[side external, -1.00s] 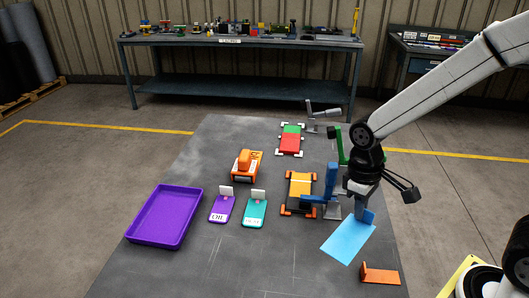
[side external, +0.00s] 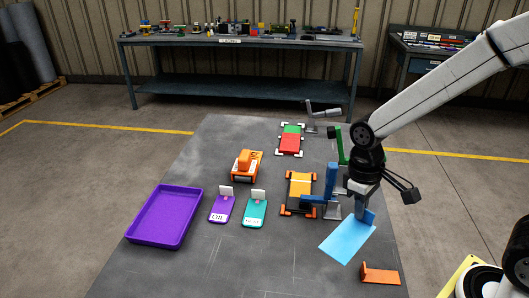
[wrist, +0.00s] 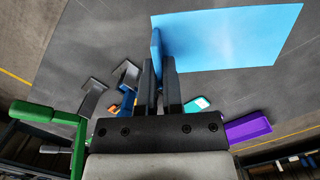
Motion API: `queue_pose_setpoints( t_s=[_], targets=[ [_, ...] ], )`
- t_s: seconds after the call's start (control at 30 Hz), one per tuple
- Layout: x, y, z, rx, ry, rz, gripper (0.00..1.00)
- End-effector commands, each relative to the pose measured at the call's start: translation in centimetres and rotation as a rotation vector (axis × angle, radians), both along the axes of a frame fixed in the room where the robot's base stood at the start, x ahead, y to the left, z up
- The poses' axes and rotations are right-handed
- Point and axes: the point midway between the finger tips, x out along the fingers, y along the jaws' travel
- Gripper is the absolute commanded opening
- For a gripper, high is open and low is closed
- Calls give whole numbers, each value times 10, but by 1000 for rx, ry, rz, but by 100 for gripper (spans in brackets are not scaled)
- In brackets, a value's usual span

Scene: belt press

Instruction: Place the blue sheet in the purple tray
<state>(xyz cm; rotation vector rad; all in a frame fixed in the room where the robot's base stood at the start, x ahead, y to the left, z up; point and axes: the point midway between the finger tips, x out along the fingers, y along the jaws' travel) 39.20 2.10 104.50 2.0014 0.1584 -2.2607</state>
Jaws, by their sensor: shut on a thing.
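The blue sheet (side external: 347,240) is flat with an upright tab at one edge, at the right front of the dark table. My gripper (side external: 361,208) is shut on the sheet's tab. In the wrist view the fingers (wrist: 160,72) pinch the tab, and the blue sheet (wrist: 235,38) reaches out to the right. I cannot tell whether the sheet touches the table or hangs just above it. The purple tray (side external: 139,239) lies at the table's left side and looks empty. It also shows in the wrist view (wrist: 247,128), at lower right.
A blue clamp (side external: 331,187) stands just left of my gripper, beside an orange and black fixture (side external: 299,190). Purple (side external: 222,208) and teal (side external: 255,211) tagged plates and an orange device (side external: 246,164) lie between sheet and tray. An orange bracket (side external: 380,275) is at the front right.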

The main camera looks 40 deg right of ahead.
Motion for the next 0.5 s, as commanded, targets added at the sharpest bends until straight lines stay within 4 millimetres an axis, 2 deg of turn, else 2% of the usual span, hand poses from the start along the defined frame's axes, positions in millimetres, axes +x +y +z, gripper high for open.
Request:
queue_pose_setpoints(
  t_s=[0.27, 0.5],
  targets=[
    [22, 13, 2, 0, -1, -187, 0],
    [48, 33, 5, 0, -1, -440, 0]
  ],
)
